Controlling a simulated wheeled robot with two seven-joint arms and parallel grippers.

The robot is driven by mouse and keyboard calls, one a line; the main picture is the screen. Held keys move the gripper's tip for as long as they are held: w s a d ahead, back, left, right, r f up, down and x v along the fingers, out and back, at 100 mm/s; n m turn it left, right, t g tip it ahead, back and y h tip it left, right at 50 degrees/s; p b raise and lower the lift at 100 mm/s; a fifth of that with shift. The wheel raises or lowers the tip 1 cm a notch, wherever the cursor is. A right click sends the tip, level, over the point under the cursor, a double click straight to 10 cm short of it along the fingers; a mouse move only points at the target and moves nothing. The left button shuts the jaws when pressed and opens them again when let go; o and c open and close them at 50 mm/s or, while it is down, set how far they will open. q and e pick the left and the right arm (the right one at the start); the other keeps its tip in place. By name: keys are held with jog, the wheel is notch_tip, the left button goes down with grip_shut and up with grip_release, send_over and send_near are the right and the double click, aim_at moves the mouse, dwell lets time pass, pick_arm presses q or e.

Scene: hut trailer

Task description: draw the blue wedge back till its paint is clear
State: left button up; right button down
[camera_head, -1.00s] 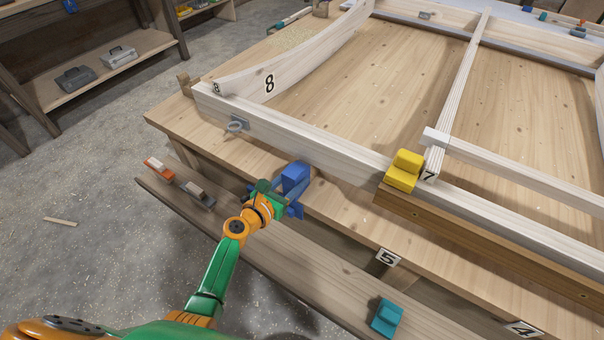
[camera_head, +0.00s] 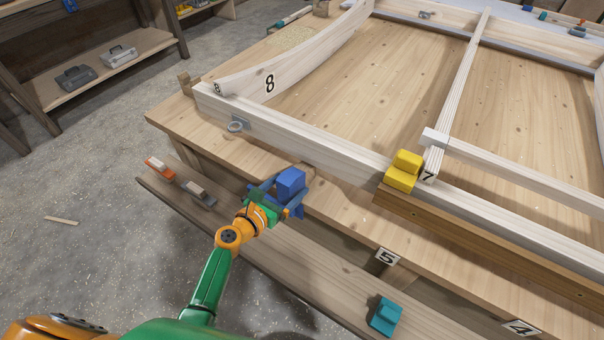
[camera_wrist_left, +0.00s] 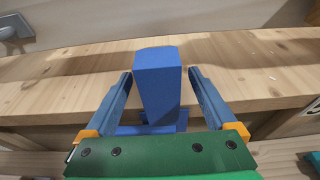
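The blue wedge (camera_head: 291,182) sits at the near edge of the workbench, below the long pale rail. A small gap shows between it and the rail. In the left wrist view the wedge (camera_wrist_left: 158,85) stands upright in the middle, with a wider blue base partly hidden by my gripper. My left gripper (camera_head: 279,192) is at the wedge, its fingers on either side. In the wrist view the left gripper (camera_wrist_left: 160,72) looks open, with a clear gap on the right and a thin one on the left. No separate paint mark can be made out. My right gripper is not in view.
A yellow block (camera_head: 403,171) is against the rail to the right. A teal block (camera_head: 385,316) rests on the lower plank (camera_head: 300,285). Orange-and-grey and brown-and-grey tools lie on that plank's left end. Bare bench shows right of the wedge.

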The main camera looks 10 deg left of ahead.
pick_arm(q)
jog(key=shift+r, duration=0.1)
jog(key=shift+s+a+r+p, duration=0.1)
jog(key=shift+s+r+p, duration=0.05)
jog(key=shift+s+p, duration=0.2)
jog(key=p+v, duration=0.1)
jog(key=v, duration=0.1)
jog(key=r+p+v, duration=0.1)
jog(key=v, duration=0.2)
jog(key=shift+s+p, duration=0.15)
jog(key=shift+p, duration=0.15)
jog(key=shift+s+a+r, duration=0.2)
jog(key=shift+s+a, duration=0.05)
jog(key=shift+s, duration=0.3)
jog(key=shift+f, duration=0.1)
